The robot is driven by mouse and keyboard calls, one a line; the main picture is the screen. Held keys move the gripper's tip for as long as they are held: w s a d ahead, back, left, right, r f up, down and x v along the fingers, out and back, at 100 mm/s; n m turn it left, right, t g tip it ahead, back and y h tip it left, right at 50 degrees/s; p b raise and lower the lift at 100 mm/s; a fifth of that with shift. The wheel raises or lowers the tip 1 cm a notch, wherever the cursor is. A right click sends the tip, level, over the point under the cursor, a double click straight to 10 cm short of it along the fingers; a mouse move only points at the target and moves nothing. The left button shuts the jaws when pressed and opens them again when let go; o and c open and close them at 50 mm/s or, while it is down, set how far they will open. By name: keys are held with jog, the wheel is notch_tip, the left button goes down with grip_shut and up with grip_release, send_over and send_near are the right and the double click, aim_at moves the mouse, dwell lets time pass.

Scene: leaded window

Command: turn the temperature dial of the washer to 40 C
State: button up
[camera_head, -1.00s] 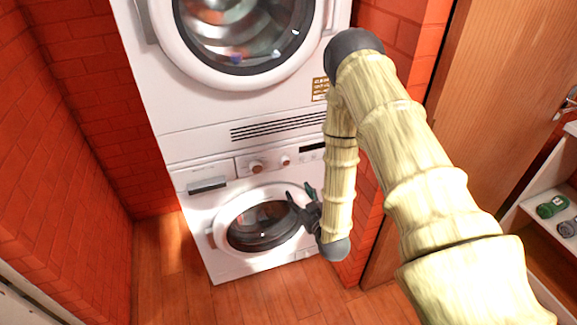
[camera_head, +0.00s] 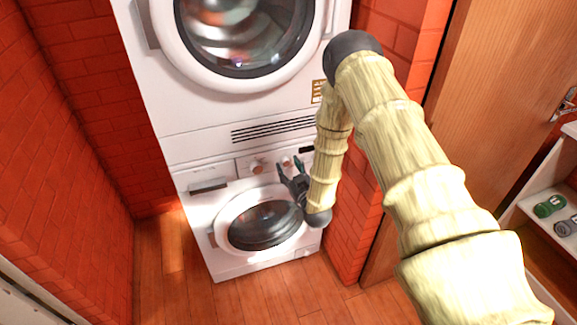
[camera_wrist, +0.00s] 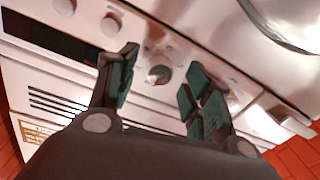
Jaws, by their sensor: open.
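The white washer (camera_head: 225,268) stands below a second machine, its control panel under the vent slots. A larger round dial (camera_head: 257,168) sits left on the panel, and a smaller dial (camera_head: 287,161) sits right of it, partly behind my gripper (camera_head: 290,166). In the wrist view a dial (camera_wrist: 158,75) with a pale mark shows between the open fingers of my gripper (camera_wrist: 162,62). The fingers are apart, one on either side of it, and I cannot tell whether they touch it. The dial's markings are too small to read. The larger dial is mostly hidden in the wrist view.
The upper machine (camera_head: 190,110) stands on the washer. The washer door (camera_head: 262,228) is shut, just below my gripper. A red brick wall (camera_head: 345,225) is close on the right, then a wooden door (camera_head: 490,90) and a shelf (camera_head: 540,225). The floor at front left is clear.

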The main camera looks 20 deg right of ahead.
jog(key=shift+w, duration=0.4)
jog(key=c, duration=1)
jog(key=shift+c, duration=0.2)
